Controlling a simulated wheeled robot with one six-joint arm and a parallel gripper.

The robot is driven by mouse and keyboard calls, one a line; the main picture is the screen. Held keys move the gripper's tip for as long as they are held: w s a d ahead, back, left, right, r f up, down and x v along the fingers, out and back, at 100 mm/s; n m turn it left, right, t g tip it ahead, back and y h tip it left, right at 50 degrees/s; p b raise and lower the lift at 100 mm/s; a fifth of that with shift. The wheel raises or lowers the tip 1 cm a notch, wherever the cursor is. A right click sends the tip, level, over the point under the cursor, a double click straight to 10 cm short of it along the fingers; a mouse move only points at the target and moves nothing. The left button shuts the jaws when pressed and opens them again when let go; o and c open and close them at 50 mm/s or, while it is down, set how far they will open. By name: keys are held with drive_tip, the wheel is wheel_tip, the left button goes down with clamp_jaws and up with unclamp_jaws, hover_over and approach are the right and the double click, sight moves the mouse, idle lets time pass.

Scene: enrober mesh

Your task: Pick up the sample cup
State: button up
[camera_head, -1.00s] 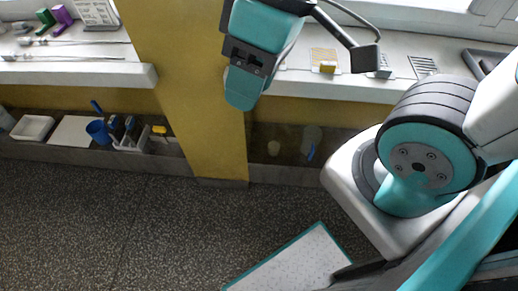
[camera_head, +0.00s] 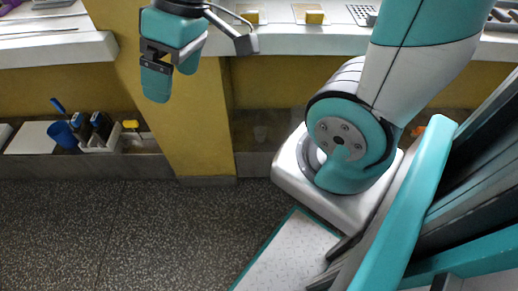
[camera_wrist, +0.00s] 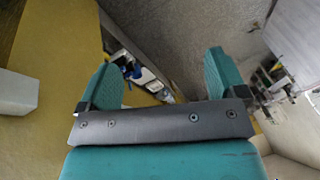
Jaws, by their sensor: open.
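I cannot tell for sure which thing is the sample cup. My gripper (camera_head: 171,80) is open and empty in front of the pillar, above the low ledge and apart from both. In the wrist view, the two teal fingers of my gripper (camera_wrist: 160,78) stand wide apart with nothing between them.
A white caddy (camera_head: 100,142) with dark items stands beside the blue cup, and a white tray (camera_head: 30,138) lies further left. The yellow pillar (camera_head: 200,130) juts out between the ledges. The white counter (camera_head: 290,40) runs above. The speckled floor (camera_head: 120,235) is clear.

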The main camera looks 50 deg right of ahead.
drive_tip(key=w+d+f+m+b, duration=0.1)
drive_tip(key=w+d+f+b, duration=0.15)
drive_tip(key=f+b, duration=0.35)
drive_tip(key=w+d+f+t+b, duration=0.1)
drive_tip(key=d+f+b, duration=0.2)
drive_tip(key=f, duration=0.4)
drive_tip(key=w+d+f+m+b, duration=0.1)
drive_tip(key=w+d+f+b, duration=0.15)
drive_tip(key=f+b, duration=0.35)
drive_tip(key=t+h+b, duration=0.2)
drive_tip(key=t+b, duration=0.2)
drive_tip(key=b, duration=1.1)
approach(260, 132)
drive_tip(key=w+a+f+b, duration=0.1)
drive_tip(key=b, duration=0.2)
drive_tip(key=w+a+f+b, duration=0.1)
drive_tip(key=f+b, duration=0.1)
drive_tip(key=b, duration=0.1)
drive_tip(key=w+a+f+b, duration=0.1)
drive_tip(key=f+b, duration=0.1)
drive_tip(key=b, duration=0.1)
drive_tip(key=shift+w+a+f, duration=0.15)
drive_tip(key=shift+w+f, duration=0.1)
drive_tip(key=shift+w, duration=0.05)
drive_tip(key=shift+r, duration=0.15)
drive_tip(key=c, duration=1)
